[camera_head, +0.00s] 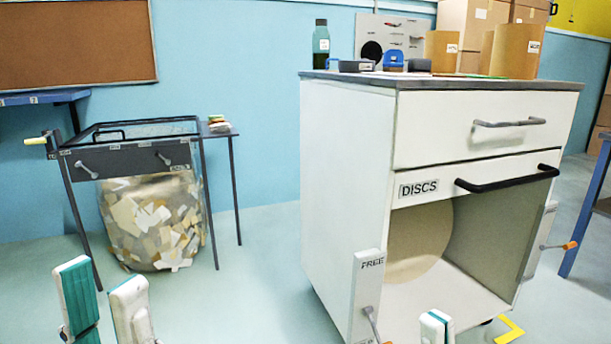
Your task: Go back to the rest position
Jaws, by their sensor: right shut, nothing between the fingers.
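My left gripper (100,278) is at the lower left of the head view. Its two pale fingers with teal pads stand upright and apart, with nothing between them. My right gripper (437,318) shows only as fingertips at the bottom edge, in front of the white cabinet (345,180). Its fingers are together and hold nothing. The rest of both arms is out of view.
The cabinet has a drawer, a black-handled part labelled DISCS (419,188), and an open bay with a large tan disc (420,240). A lever panel marked FREE (368,290) is near my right gripper. A dark-framed stand (120,158) holds a clear bag of scraps (155,225). Floor between them is clear.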

